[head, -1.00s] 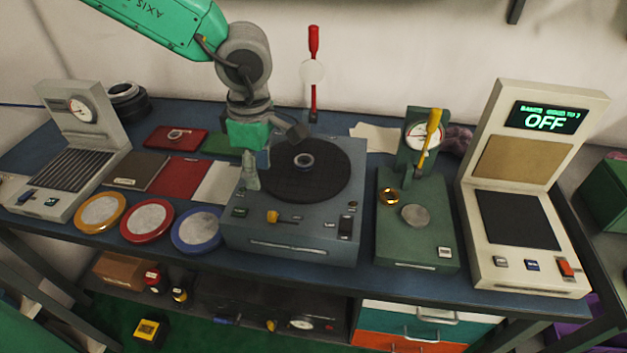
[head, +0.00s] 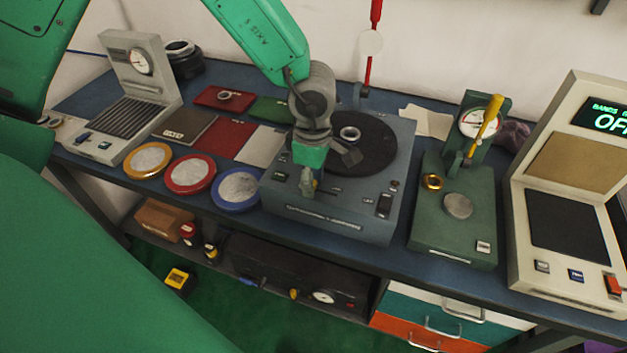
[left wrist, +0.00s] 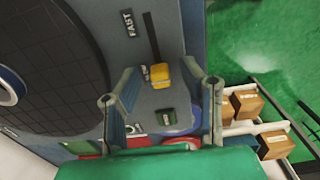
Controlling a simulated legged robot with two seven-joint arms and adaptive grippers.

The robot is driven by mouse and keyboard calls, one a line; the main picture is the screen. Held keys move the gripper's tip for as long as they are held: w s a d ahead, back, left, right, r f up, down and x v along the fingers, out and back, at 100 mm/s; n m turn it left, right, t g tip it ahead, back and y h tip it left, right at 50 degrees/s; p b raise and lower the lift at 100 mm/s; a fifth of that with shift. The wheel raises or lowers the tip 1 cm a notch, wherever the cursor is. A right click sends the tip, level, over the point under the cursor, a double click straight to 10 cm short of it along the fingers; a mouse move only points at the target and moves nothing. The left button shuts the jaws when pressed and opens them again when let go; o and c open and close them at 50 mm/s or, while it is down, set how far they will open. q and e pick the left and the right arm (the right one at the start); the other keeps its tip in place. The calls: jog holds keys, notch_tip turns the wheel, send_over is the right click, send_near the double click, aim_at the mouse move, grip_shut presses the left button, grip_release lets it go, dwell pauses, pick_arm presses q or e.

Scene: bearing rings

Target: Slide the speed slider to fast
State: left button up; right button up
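The grey turntable machine (head: 325,222) has a black round platter (head: 378,145) with a ring (head: 349,134) on it. Its yellow speed slider knob (left wrist: 160,75) shows in the left wrist view at the SLOW end of a dark slot (left wrist: 151,35). The FAST label (left wrist: 128,22) is by the slot's other end. My left gripper (head: 328,171) is over the machine's front panel and mostly hides the knob in the head view. In the left wrist view the gripper (left wrist: 160,93) is open, with one finger on each side of the knob; contact is unclear. My right gripper is not in view.
A green gauge stand (head: 452,225) with a yellow lever (head: 487,122) is right of the machine. A cream display device (head: 540,285) stands farther right. Orange, red and blue-rimmed dishes (head: 234,206) lie to the left. A red lever (head: 370,70) is behind.

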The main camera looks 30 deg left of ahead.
aim_at(337, 194)
pick_arm(q)
jog(key=shift+f, duration=0.2)
jog(key=shift+a, duration=0.1)
jog(key=shift+c, duration=0.8)
jog(key=shift+a, duration=0.15)
grip_shut()
jog(key=shift+w+d+r, duration=0.1)
jog(key=shift+d, duration=0.2)
jog(key=d+p, duration=0.1)
jog(key=d, duration=0.1)
jog(key=w+d+p, duration=0.1)
jog(key=d+p, duration=0.1)
jog(key=d, duration=0.1)
jog(key=shift+w, duration=0.15)
jog(key=shift+a, duration=0.1)
